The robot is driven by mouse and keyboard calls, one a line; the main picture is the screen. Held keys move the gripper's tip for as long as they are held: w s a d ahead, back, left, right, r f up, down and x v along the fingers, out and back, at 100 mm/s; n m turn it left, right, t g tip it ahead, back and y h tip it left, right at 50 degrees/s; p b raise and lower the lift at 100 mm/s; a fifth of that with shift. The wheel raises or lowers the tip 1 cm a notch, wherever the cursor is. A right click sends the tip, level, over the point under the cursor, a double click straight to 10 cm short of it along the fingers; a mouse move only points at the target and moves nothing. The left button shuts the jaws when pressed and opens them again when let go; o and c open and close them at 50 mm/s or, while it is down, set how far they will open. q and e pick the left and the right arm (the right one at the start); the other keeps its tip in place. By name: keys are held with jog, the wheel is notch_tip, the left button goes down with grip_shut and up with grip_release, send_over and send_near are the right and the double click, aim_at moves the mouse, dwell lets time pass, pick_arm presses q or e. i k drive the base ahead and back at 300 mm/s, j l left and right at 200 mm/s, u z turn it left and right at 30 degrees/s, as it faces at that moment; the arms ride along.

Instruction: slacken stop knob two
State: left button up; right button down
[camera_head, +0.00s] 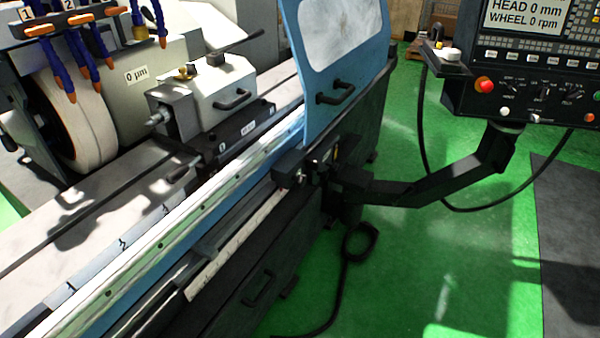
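No knob that I can surely tell as stop knob two shows in the head view. A dark block (290,165) with a small pale round end sits on the front rail near the blue door's lower edge. Small dark fittings (322,162) stand just right of it, too small to make out. The table's front strip (100,262) carries the numbers 1, 2 and 3. Neither of my grippers is in view.
The tailstock (205,97) stands on the table, with the grinding wheel (70,120) and orange-tipped hoses at left. The blue door (335,65) and control panel (525,70) on its dark arm (430,190) are right. Green floor (440,255) is open, with a cable.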

aim_at(301, 180)
jog(key=i+l+u, duration=0.1)
jog(key=u, duration=1.5)
jog(key=l+u, duration=0.4)
jog(key=k+l+u, duration=0.1)
jog(key=l+u, duration=0.25)
jog(key=k+l+u, duration=0.15)
jog(key=l+u, duration=0.25)
jog(key=k+l+u, duration=0.15)
jog(key=l+u, duration=0.2)
jog(key=k+l+u, duration=0.25)
jog(key=u, duration=0.15)
jog(key=l, duration=0.1)
